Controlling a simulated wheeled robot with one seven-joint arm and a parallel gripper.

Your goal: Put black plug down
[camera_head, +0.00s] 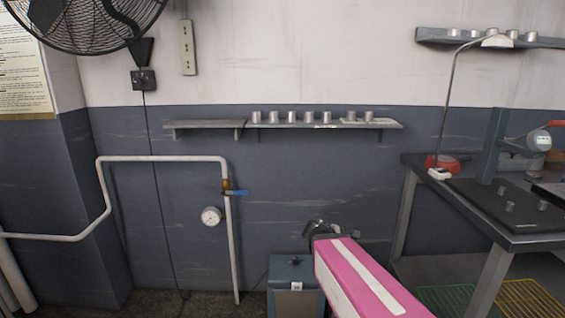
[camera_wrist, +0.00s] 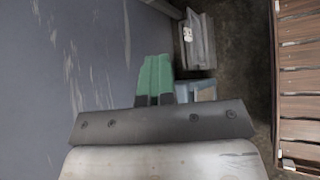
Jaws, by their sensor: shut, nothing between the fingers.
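I cannot make out a black plug for certain in either view. My gripper (camera_wrist: 155,62) shows in the wrist view as two green fingers with dark bases, pressed side by side, shut and empty. In the head view my pink arm reaches toward the wall from the bottom, and the fingers cannot be made out at its dark end. A small black box (camera_head: 143,81) is fixed on the wall below the fan, with a cord hanging from it; I cannot tell if it is the plug.
A grey-blue cabinet (camera_head: 294,275) stands on the floor beside my arm. A wall shelf (camera_head: 205,125) holds several metal cylinders. A workbench (camera_head: 415,176) stands at right. Brown slats (camera_wrist: 300,85) line the wrist view's right.

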